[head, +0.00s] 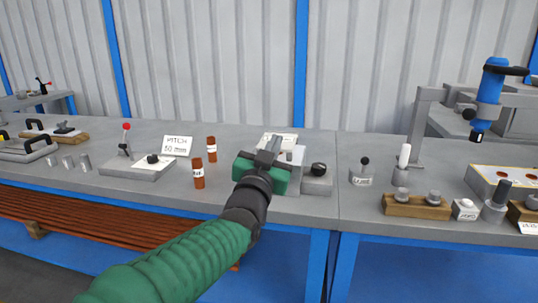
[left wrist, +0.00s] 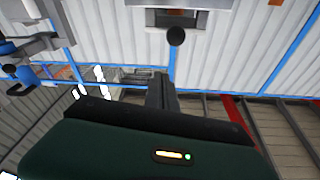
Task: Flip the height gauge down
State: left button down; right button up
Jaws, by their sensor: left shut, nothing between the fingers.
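My left gripper (head: 268,150) reaches over the table from the front. Its fingers are shut with nothing between them, and they also show in the left wrist view (left wrist: 162,92). Just right of it stands a grey block with a black ball knob (head: 318,169), partly behind my green gripper body. No part is labelled as the height gauge, so I cannot tell for sure which it is. In the left wrist view a black ball on a stalk (left wrist: 176,37) shows beyond the fingertips, apart from them in the picture. My right gripper is not in view.
Two brown bottles (head: 198,173) and a PITCH card (head: 177,146) stand left of my gripper. A red-knobbed lever (head: 126,128) is further left. A labelled grey piece with a black knob (head: 362,171) and a wooden holder (head: 416,206) are on the right.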

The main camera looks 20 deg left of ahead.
pick_arm(q)
jog(key=a+f+p+v, duration=0.1)
jog(key=v, duration=0.6)
jog(key=shift+d, duration=0.35)
jog(key=shift+s+a+f+p, duration=0.1)
jog(key=shift+s+a+p, duration=0.1)
jog(key=shift+p, duration=0.1)
